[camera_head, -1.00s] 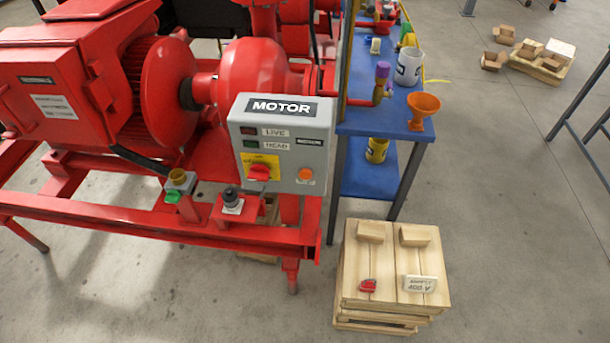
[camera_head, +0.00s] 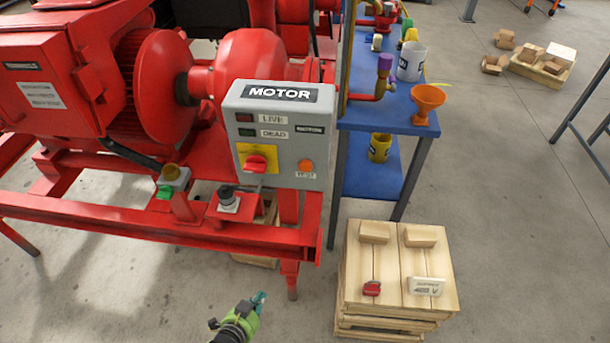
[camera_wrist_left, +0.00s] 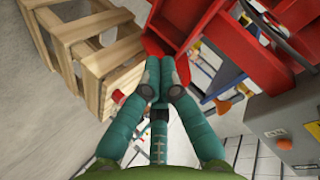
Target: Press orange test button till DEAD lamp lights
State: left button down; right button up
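The grey MOTOR box (camera_head: 285,123) is on the red skid in the head view. The orange test button (camera_head: 306,166) is at its lower right. The DEAD lamp (camera_head: 247,132) looks dark green and unlit; the LIVE lamp (camera_head: 245,118) above it looks dark red. My left gripper (camera_head: 260,301) is low in front of the skid, below the box and apart from it. In the left wrist view its fingers (camera_wrist_left: 160,80) meet at the tips with nothing seen between them. There the grey box (camera_wrist_left: 270,112) and orange button (camera_wrist_left: 284,144) are at the right, away from the fingers. My right gripper is not in view.
A wooden crate (camera_head: 398,270) stands right of my left gripper, with a red item (camera_head: 372,288) and a white sign (camera_head: 426,286) on top. The red frame rail (camera_head: 160,224) runs below the box. A blue shelf table (camera_head: 385,112) stands behind.

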pick_arm(q)
jog(key=w+d+r+m+t+h+b, duration=0.2)
jog(key=w+d+r+m, duration=0.1)
jog(key=r, duration=0.4)
jog(key=w+d+r+m+t+h+b, duration=0.2)
jog(key=w+r+t, duration=0.1)
jog(key=r, duration=0.4)
jog(key=w+d+r+m+t+h+b, duration=0.2)
jog(key=w+d+r+m, duration=0.1)
jog(key=r, duration=0.5)
notch_tip(320, 180, up, 10)
jog(key=s+d+m+t+h+b, duration=0.1)
jog(key=s+d+m+h, duration=0.1)
jog(key=m+h, duration=0.2)
jog(key=shift+f+t+h, duration=0.2)
jog(key=shift+t+h, duration=0.1)
jog(key=shift+h, duration=0.3)
jog(key=shift+a, duration=0.1)
jog(key=b, duration=0.4)
send_near(305, 166)
jog(key=w+d+r, duration=0.1)
jog(key=d+r, duration=0.3)
jog(key=shift+w+d+b, duration=0.1)
jog(key=shift+w+b, duration=0.25)
jog(key=shift+w, duration=0.6)
jog(key=shift+r, duration=0.1)
